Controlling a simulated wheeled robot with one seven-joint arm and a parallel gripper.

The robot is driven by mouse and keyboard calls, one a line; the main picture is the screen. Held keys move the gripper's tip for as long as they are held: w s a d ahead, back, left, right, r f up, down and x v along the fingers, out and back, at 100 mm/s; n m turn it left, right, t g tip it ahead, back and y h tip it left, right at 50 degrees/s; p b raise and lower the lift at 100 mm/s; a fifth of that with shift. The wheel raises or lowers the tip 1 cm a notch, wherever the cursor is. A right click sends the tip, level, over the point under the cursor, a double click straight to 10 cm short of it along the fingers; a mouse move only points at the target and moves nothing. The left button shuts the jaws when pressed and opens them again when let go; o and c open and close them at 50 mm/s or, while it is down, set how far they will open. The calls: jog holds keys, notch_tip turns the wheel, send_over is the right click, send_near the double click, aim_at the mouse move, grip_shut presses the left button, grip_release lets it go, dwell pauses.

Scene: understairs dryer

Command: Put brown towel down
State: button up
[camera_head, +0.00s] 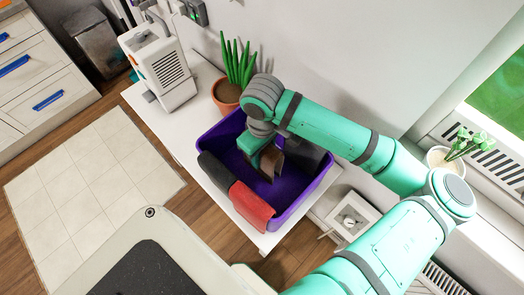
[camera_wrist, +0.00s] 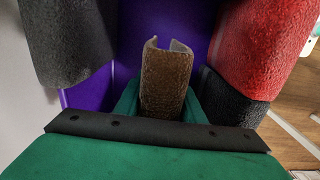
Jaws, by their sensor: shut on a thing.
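The brown towel (camera_head: 271,164) hangs folded in my gripper (camera_head: 264,156), over the inside of the purple bin (camera_head: 294,192). In the wrist view the brown towel (camera_wrist: 165,82) stands between the two green fingers of my gripper (camera_wrist: 164,104), which is shut on it. Its far end is an open curl, and purple bin wall (camera_wrist: 158,20) shows behind it. I cannot tell whether the towel touches the bin.
A black towel (camera_head: 218,172) and a red towel (camera_head: 252,206) drape over the bin's near rim. A dark towel (camera_head: 308,155) hangs at its right side. A potted plant (camera_head: 228,92) and white appliance (camera_head: 162,68) share the white table (camera_head: 190,118). A framed picture (camera_head: 352,217) is at right.

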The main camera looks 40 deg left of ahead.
jog(key=shift+w+d+f, duration=0.1)
jog(key=shift+w+d, duration=0.05)
jog(key=shift+d, duration=0.1)
jog(key=o, duration=1.1)
jog(key=shift+o, duration=0.2)
notch_tip(320, 180, up, 12)
jog(key=shift+a+r, duration=0.1)
jog(key=shift+r, duration=0.55)
